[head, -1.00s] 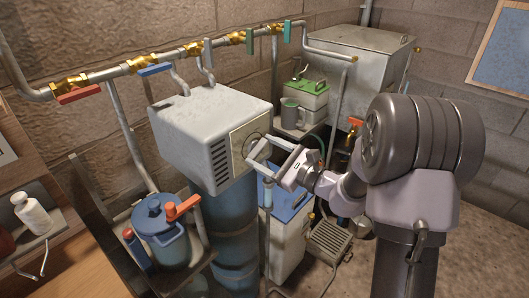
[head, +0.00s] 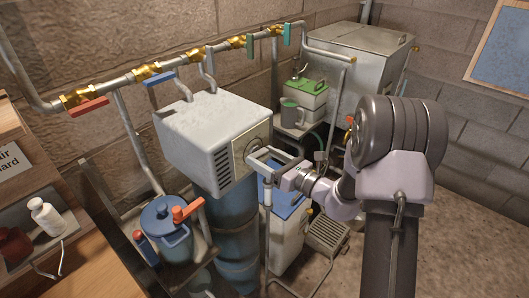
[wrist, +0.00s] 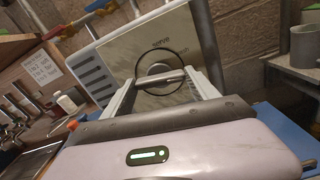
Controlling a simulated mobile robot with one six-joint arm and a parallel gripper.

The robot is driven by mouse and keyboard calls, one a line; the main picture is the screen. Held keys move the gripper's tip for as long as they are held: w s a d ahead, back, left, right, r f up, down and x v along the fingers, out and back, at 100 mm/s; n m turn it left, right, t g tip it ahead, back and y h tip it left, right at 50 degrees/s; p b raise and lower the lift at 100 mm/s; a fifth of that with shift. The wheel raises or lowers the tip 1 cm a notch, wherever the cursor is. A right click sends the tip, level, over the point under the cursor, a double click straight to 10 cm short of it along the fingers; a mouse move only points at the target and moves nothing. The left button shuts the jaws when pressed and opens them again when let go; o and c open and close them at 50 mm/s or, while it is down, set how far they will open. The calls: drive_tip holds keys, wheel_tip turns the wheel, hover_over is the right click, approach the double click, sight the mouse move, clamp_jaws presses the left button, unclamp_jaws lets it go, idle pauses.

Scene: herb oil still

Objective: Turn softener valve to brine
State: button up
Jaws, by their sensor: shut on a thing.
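The softener (head: 205,125) is a pale grey box head on a blue tank, in the middle of the head view. A light plate (wrist: 188,45) on its front bears a round valve dial with a bar handle (wrist: 158,78). My gripper (head: 260,158) reaches the plate from the right. In the wrist view my gripper (wrist: 162,82) is shut on the handle, one finger on each side. The handle lies nearly level across the picture, tilted slightly up to the right. No brine mark is readable.
A pipe with red, blue, green and teal valve levers (head: 155,72) runs along the wall. A blue-lidded pot (head: 165,215) stands at the left, a blue-lidded bin (head: 287,205) under my gripper. A grey mug (head: 290,113) stands behind. Floor at the right is open.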

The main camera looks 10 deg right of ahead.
drive_tip(key=shift+m+p, duration=0.35)
drive_tip(key=shift+m, duration=0.15)
drive_tip(key=o, duration=1.4)
drive_tip(key=shift+c, duration=0.2)
drive_tip(key=p+v, duration=0.1)
drive_tip(key=v, duration=1.6)
drive_tip(key=shift+s, duration=0.2)
